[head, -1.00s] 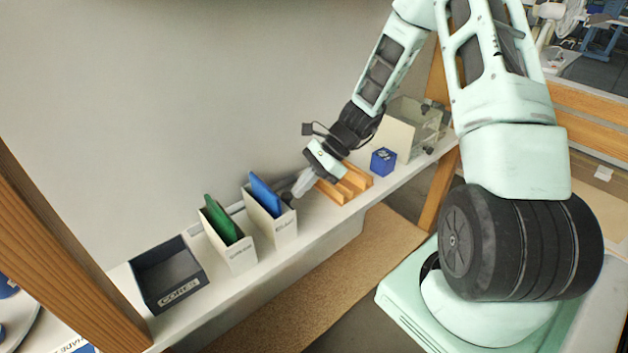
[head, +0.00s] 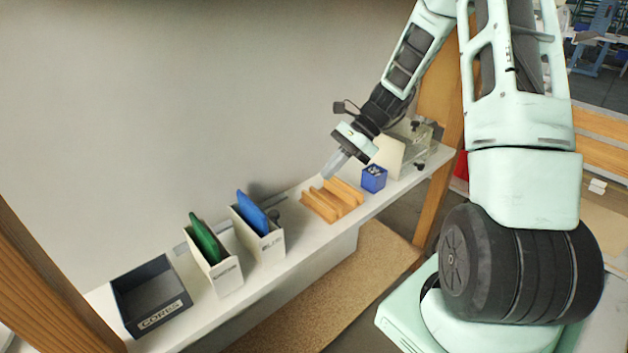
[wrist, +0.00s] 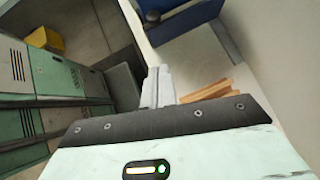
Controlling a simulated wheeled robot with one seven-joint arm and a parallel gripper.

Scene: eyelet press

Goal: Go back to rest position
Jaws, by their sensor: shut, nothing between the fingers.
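My gripper (head: 334,164) is shut and empty. In the head view it hangs above the shelf (head: 296,246), over the wooden rack (head: 333,200) and left of the small blue box (head: 374,179). In the wrist view the shut fingers (wrist: 158,87) point forward, with part of the wooden rack (wrist: 207,92) just beyond them on the right.
On the shelf stand a dark open bin labelled CORES (head: 150,297), a white holder with a green folder (head: 206,238) and another with a blue folder (head: 252,213). A clear-sided device (head: 420,143) stands at the far right end. A wooden post (head: 50,260) rises at left.

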